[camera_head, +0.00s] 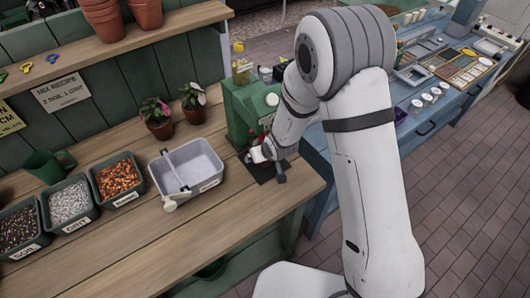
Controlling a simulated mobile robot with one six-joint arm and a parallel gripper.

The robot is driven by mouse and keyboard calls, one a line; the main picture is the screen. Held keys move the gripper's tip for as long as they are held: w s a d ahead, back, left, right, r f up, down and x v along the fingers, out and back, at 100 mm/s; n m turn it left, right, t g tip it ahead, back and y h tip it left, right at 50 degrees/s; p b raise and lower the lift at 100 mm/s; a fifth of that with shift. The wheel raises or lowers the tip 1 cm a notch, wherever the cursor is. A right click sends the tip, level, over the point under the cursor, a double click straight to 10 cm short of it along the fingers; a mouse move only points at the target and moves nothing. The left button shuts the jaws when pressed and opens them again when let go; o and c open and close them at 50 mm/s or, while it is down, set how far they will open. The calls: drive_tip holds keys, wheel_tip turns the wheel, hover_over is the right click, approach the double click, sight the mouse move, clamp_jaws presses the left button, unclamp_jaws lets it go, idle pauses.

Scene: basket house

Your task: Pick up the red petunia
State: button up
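Two small plants in terracotta pots stand on the wooden bench near the back panel. The left plant (155,108) has dark green leaves with reddish spots of colour. The right plant (193,95) has green leaves and pale pink-white parts. A small patch of red and green shows just behind my gripper, mostly hidden. I cannot tell for sure which of these is the red petunia. My gripper (267,163) is low at the bench's right end, in front of a green machine, well right of both pots. Its fingers are too small and turned to tell whether they are open.
A grey divided tray (188,174) lies on the bench between the pots and the front edge. Bins of soil (20,229), grit (70,203) and brown chips (118,180) stand left. The green machine (246,105) stands right of the pots.

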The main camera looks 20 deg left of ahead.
drive_tip(key=shift+w+d, duration=0.1)
drive_tip(key=c, duration=0.9)
drive_tip(key=shift+o, duration=0.2)
drive_tip(key=shift+r, duration=0.1)
